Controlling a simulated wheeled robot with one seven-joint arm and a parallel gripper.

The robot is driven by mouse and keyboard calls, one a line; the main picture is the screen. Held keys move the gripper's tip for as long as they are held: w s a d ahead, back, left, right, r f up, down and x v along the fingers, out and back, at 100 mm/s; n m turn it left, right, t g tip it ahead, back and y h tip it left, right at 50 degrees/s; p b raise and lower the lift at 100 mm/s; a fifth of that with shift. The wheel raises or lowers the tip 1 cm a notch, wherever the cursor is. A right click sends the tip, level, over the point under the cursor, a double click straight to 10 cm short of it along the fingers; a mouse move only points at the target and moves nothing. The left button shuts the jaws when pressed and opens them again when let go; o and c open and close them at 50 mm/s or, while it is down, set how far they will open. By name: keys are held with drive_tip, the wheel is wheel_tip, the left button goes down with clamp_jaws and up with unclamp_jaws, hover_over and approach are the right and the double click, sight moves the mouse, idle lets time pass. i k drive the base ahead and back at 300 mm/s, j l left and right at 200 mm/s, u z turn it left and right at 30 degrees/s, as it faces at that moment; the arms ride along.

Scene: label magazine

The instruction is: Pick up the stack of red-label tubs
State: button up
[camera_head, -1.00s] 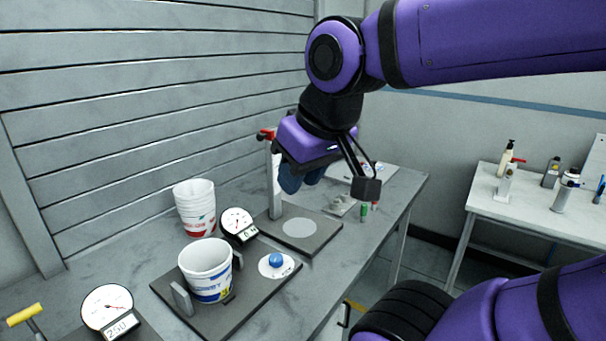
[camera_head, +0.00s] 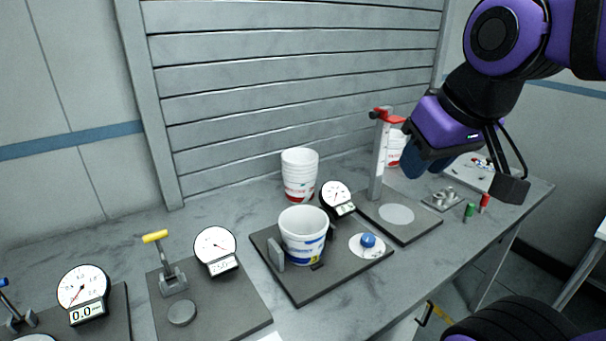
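A stack of white tubs with red labels (camera_head: 299,177) stands upright on the grey bench near the slatted wall, behind the fixture plate. Several rims show at its top. My gripper (camera_head: 427,168) hangs in the air well to the right of the stack, over the back right of the bench. Its blue fingers point down and overlap in this view, so I cannot tell how wide they stand. No tub shows between them. Another white tub with red on it (camera_head: 395,148) shows partly behind a red-topped post, close to my gripper in the picture.
A blue-label tub (camera_head: 303,237) stands in a fixture plate (camera_head: 320,291) in front of the stack, beside a blue knob (camera_head: 367,241). A dial gauge (camera_head: 336,196) stands just right of the stack. The red-topped post (camera_head: 380,160) rises further right. Bare bench lies left of the stack.

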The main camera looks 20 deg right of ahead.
sight(299, 165)
drive_tip(key=i+l+u, duration=0.2)
drive_tip(key=l, duration=0.55)
drive_tip(key=l+u, duration=0.15)
drive_tip(key=l, duration=0.55)
